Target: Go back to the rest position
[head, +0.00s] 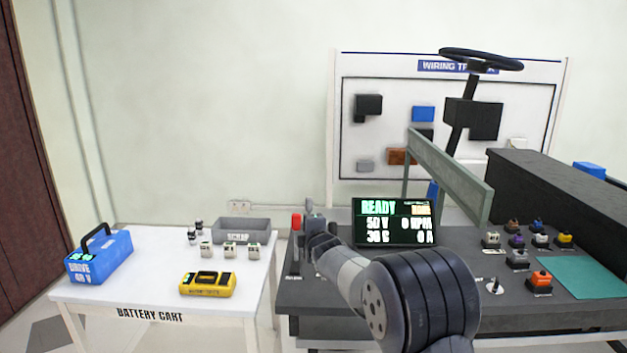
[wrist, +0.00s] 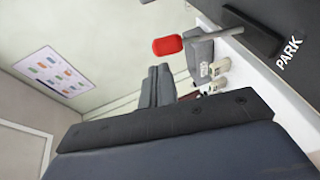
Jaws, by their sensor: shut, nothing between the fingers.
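My gripper (head: 312,208) is at the left end of the dark console (head: 330,292) in the head view, with its fingers pointing up. In the wrist view its two grey fingers (wrist: 157,75) are together with nothing between them. A lever with a red knob (head: 296,221) stands just left of the gripper in the head view. The red knob (wrist: 168,45) shows beyond the fingertips in the wrist view, apart from them. The word PARK (wrist: 290,53) is printed on the console near the lever. My arm hides part of the console front.
The display (head: 394,222) reads READY close right of my gripper. A green-grey bar frame (head: 450,175) and steering wheel (head: 481,59) rise behind. The white battery cart (head: 150,295) at left holds a blue battery (head: 100,258), yellow meter (head: 208,284) and grey scrap tray (head: 240,231).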

